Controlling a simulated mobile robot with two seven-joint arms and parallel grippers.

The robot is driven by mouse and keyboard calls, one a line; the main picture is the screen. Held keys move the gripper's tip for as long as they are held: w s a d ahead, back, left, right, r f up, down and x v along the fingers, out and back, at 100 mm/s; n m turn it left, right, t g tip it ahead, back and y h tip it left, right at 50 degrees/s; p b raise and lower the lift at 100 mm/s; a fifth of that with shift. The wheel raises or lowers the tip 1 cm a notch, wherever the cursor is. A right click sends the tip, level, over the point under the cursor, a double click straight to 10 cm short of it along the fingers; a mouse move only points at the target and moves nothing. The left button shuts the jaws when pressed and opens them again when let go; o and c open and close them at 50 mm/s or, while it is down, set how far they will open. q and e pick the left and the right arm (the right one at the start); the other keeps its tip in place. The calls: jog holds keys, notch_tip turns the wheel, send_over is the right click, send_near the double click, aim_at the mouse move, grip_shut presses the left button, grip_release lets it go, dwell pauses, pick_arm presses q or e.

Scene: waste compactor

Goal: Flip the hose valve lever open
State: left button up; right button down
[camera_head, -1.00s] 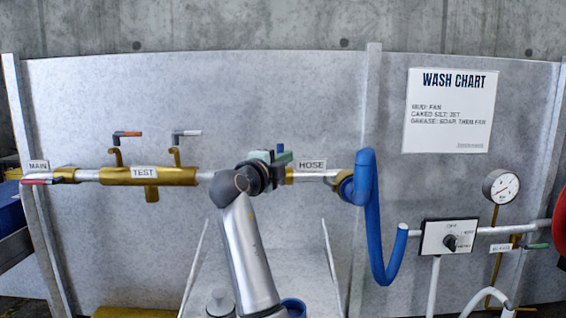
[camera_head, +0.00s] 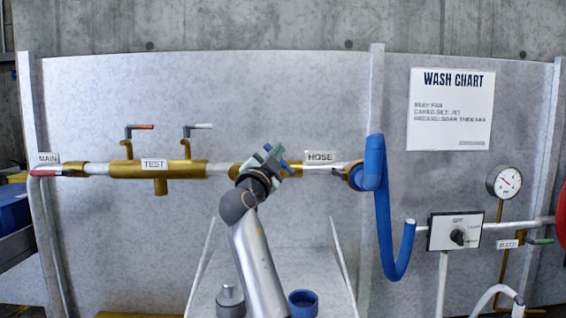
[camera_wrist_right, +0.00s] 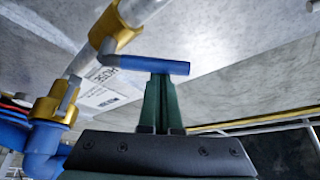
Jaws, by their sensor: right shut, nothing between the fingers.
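In the head view my right gripper (camera_head: 270,154) is in front of the pipe just left of the HOSE label (camera_head: 320,157). It hides most of the hose valve (camera_head: 236,170), and a bit of blue shows beside the fingers. My left gripper is not in view.
The TEST valve (camera_head: 158,170) with two levers above it is left on the same pipe. A blue hose (camera_head: 383,210) hangs right of the label. A selector box (camera_head: 454,232) and gauge (camera_head: 504,182) are farther right. A blue cup (camera_head: 303,303) stands below.

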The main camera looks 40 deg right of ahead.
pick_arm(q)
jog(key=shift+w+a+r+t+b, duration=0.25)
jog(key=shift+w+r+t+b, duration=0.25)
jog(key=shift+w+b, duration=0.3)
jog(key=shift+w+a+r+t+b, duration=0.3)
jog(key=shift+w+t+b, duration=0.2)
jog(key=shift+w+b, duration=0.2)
pick_arm(e)
jog(key=shift+w+a+f+n+t+y, duration=0.4)
jog(key=shift+f+n+t, duration=0.55)
jog(key=shift+n, duration=1.05)
jog(key=shift+w+a+f+n+t+y, duration=0.25)
jog(key=shift+f+n+t+y, duration=0.35)
jog(key=shift+n+t, duration=0.95)
jog(key=shift+w+a+f+n+t+y, duration=0.35)
jog(key=shift+f+n+t, duration=0.35)
jog(key=shift+n, duration=1.75)
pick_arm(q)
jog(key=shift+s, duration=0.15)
pick_arm(e)
jog(key=shift+s+f, duration=0.1)
